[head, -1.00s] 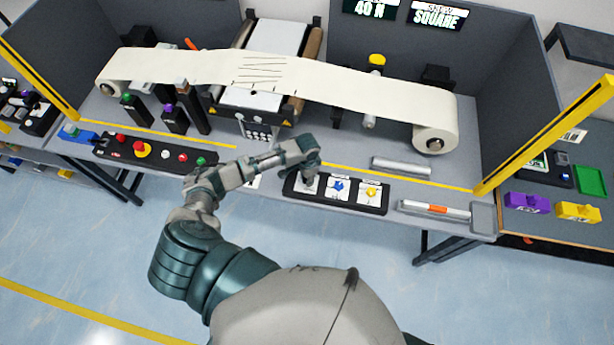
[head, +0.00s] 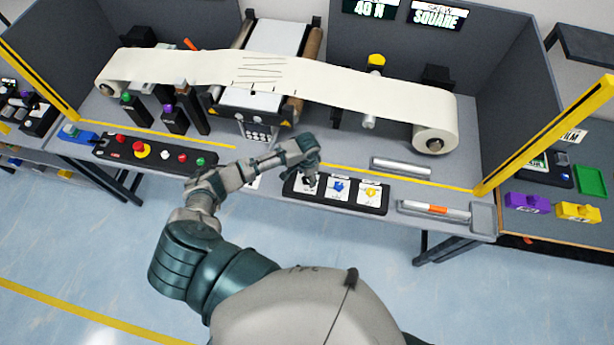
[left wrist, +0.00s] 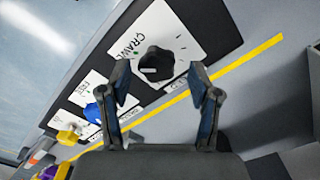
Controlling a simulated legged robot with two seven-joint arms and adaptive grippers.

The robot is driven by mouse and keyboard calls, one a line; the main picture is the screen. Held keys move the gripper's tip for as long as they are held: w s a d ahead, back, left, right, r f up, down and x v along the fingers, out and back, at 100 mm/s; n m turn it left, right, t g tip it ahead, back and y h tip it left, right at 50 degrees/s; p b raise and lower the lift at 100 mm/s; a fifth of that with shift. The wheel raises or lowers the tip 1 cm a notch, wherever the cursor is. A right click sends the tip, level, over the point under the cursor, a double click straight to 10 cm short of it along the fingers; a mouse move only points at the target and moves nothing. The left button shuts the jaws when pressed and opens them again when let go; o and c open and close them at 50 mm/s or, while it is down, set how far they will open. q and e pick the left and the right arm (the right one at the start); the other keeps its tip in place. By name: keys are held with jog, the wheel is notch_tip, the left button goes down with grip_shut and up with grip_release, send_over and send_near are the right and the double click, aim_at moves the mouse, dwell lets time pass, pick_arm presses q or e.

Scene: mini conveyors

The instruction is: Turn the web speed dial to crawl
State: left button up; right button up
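The black web speed dial (left wrist: 156,63) sits on a white plate (left wrist: 185,45) in the left wrist view, with the word CRAWL beside it at the upper left. A pale mark shows on the knob's left side; its exact setting is hard to tell. My left gripper (left wrist: 163,80) is open, its two fingers apart on either side of the dial in that view. I cannot tell whether they touch it. In the head view, my left gripper (head: 311,178) is over the left plate of the black control panel (head: 335,203) and mostly hides the dial. My right gripper is out of view.
A blue knob (head: 339,187) and a yellow knob (head: 370,192) stand right of the dial on the same panel. A button panel (head: 125,157) lies to the left. The paper web (head: 200,67) runs behind. A metal bar (head: 400,166) lies behind the panel's right end.

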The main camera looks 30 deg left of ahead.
pick_arm(q)
jog(key=shift+r, duration=0.1)
notch_tip(320, 180, up, 12)
jog(key=shift+f, duration=0.2)
dwell(0.3)
dwell(0.4)
